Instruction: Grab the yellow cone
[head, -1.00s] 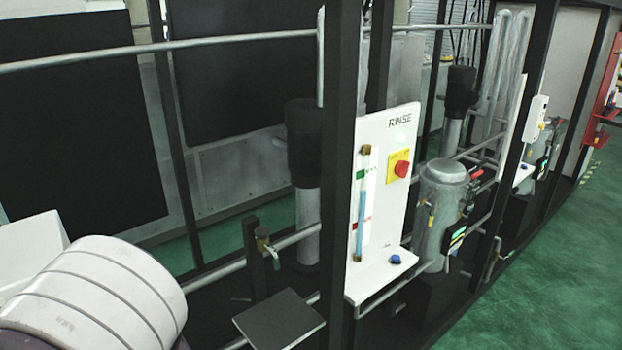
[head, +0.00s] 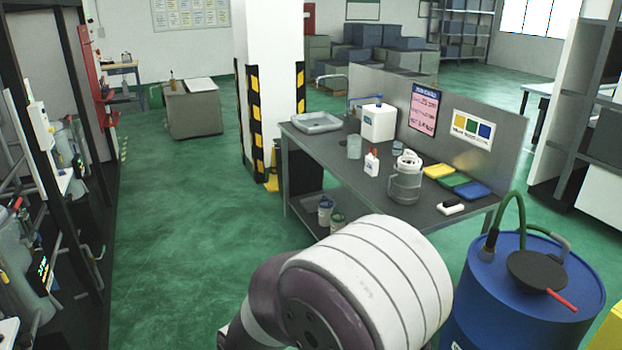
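A yellow object (head: 272,172) that looks like the cone stands on the green floor in the head view. It is between the striped pillar and the left end of the workbench. It is small in view and its shape is hard to make out. Neither of my grippers is in view. A white and purple link of one of my arms fills the lower middle of the picture, well in front of the cone.
A grey workbench (head: 340,170) with bottles, a jug and coloured cloths stands right of the pillar (head: 270,60). A blue drum (head: 510,310) is at lower right. Dark-framed equipment (head: 85,150) lines the left. Green floor (head: 185,220) is open between equipment and workbench.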

